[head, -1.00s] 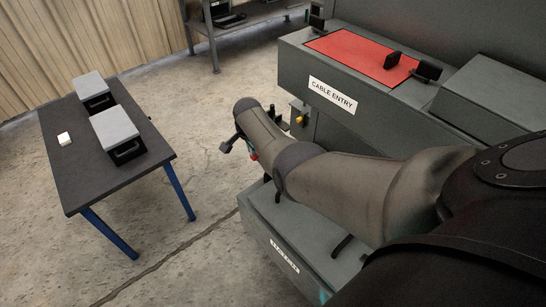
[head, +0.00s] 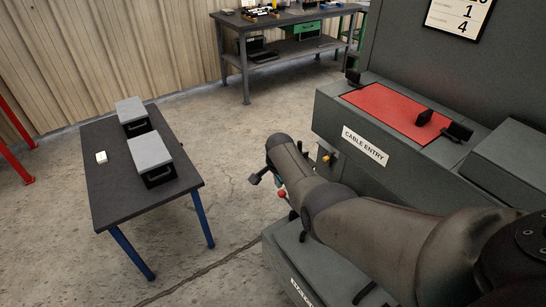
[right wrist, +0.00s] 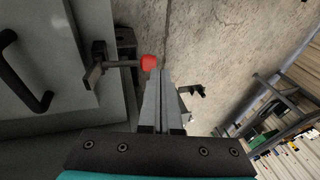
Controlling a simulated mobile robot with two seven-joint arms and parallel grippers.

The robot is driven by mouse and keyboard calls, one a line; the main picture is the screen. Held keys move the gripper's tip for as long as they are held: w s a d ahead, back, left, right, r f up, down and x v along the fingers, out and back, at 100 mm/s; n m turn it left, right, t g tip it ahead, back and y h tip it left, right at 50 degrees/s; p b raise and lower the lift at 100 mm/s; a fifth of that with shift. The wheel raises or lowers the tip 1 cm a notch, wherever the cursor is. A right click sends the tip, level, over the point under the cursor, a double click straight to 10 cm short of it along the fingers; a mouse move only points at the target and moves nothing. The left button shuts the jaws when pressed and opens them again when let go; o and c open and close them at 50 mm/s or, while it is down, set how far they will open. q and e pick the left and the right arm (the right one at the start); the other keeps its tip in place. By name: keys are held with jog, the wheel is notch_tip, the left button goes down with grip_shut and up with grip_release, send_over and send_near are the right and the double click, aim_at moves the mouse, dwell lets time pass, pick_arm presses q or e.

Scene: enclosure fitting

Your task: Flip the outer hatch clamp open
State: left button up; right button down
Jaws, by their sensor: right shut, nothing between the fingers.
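A clamp with a red knob shows beside my right arm in the head view; the red knob (head: 282,194) is at the edge of the lower grey box. In the right wrist view the clamp's lever (right wrist: 122,64) runs from a dark bracket to the red knob (right wrist: 149,63), sticking out past the box edge. My right gripper (right wrist: 161,74) is shut and empty, its fingertips close beside the knob; I cannot tell whether they touch. In the head view my forearm hides most of the clamp. My left gripper is out of view.
The lower box has a black handle (right wrist: 24,75). A dark table (head: 112,193) with two grey-lidded boxes stands left. Open floor lies between.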

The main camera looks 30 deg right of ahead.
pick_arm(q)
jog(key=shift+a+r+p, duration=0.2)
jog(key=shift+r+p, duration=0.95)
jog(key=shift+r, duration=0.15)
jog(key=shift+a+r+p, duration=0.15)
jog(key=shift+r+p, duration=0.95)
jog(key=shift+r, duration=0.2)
pick_arm(e)
notch_tip(320, 180, up, 11)
jog(key=a, duration=0.2)
jog(key=shift+s, duration=0.4)
jog(key=shift+f, duration=0.1)
